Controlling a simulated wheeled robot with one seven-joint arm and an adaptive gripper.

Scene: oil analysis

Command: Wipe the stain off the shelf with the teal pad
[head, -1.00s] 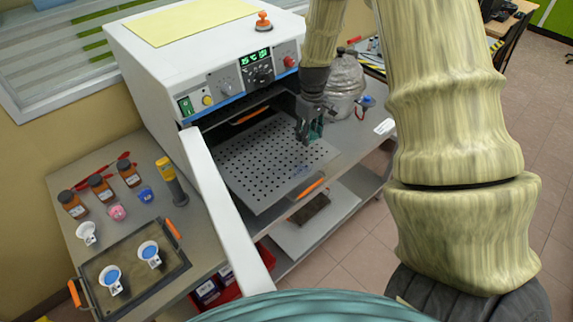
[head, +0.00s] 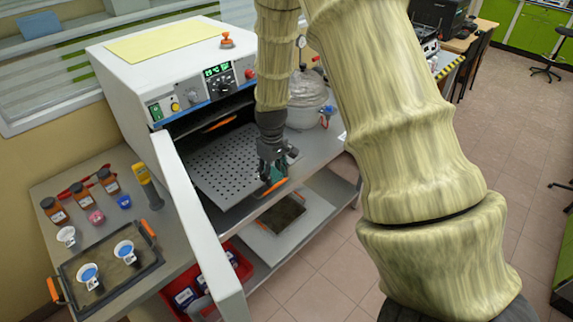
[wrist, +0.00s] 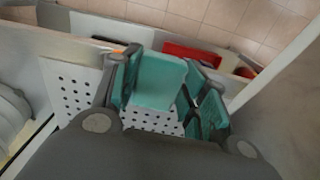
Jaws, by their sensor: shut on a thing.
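The perforated grey shelf (head: 212,160) sticks out of the open white oven in the head view. It also shows in the wrist view (wrist: 75,92). My gripper (head: 277,165) is at the shelf's front right edge, beside the orange handle, pointing down. It is shut on the teal pad (wrist: 158,82), which sits between the fingers in the wrist view. I cannot tell whether the pad touches the shelf. No stain shows clearly on the shelf now; my gripper hides part of its front right area.
The white oven door (head: 195,225) stands open left of the shelf. A glass vessel (head: 308,100) stands to the right. Bottles and a tray (head: 75,300) with two white cups are on the bench at left. A dark flat thing (head: 283,214) lies on the lower shelf, near a red bin (head: 238,270).

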